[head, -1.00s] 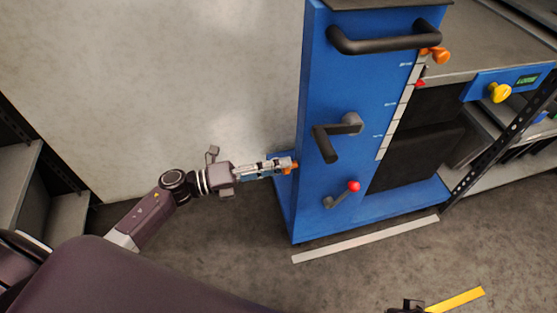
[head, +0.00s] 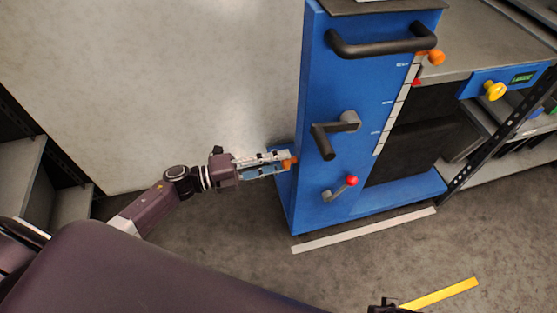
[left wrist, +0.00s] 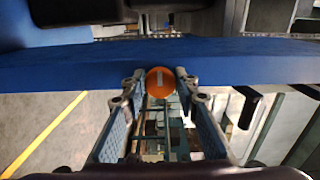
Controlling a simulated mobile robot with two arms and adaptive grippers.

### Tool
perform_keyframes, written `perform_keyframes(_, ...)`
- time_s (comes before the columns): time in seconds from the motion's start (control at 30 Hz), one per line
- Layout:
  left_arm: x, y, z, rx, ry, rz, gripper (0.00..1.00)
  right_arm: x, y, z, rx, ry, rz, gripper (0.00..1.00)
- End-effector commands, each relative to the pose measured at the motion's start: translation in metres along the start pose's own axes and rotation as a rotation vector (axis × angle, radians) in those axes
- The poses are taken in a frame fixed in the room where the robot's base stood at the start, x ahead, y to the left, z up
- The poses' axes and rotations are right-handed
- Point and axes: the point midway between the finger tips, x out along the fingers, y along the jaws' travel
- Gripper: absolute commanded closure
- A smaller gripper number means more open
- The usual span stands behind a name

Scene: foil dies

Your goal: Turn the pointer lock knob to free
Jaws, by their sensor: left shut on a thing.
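An orange round knob (head: 288,162) sits at the lower left side of the blue stand (head: 345,90). In the left wrist view the knob (left wrist: 160,82) faces me, with a short, nearly upright white mark on it. My left gripper (head: 284,162) is shut on this knob, a fingertip on each side in the left wrist view (left wrist: 160,88). A red pointer (head: 417,83) is on the white scale strip (head: 397,110) on the stand's front. A second orange knob (head: 432,56) is near the top of the scale. No lettering by the held knob is legible.
The stand carries a black bar handle (head: 380,42), a dark crank (head: 337,133) and a small red-ball lever (head: 341,189). A yellow knob (head: 495,91) is by a small display at right. A dark part shows at the bottom edge. The floor left of the stand is clear.

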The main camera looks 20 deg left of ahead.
Motion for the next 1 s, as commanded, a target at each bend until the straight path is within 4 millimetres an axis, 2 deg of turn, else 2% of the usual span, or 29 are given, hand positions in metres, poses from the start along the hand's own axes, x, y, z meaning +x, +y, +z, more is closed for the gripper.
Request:
perform_keyframes(0.17,-0.001,0.001,0.001,-0.002,-0.002,0.002,0.96,0.0,0.0,0.0,0.0,0.0,0.0,1.0)
perform_keyframes(0.2,-0.001,0.001,0.001,-0.002,-0.002,0.002,0.69,0.0,0.0,0.0,0.0,0.0,0.0,1.0)
perform_keyframes(0.33,-0.001,0.001,0.0,-0.001,-0.001,0.002,0.55,0.0,0.0,0.0,0.0,0.0,0.0,1.0)
perform_keyframes(0.67,-0.004,0.001,0.0,-0.001,0.0,0.001,0.55,0.0,0.001,0.0,0.001,-0.001,0.0,1.0)
perform_keyframes(0.77,-0.015,0.001,0.001,-0.001,-0.001,0.003,0.55,0.0,0.0,0.0,0.001,-0.001,0.0,1.0)
perform_keyframes(1.0,-0.066,0.002,0.0,-0.001,-0.002,0.006,0.55,0.0,0.0,0.0,0.0,-0.001,0.0,1.0)
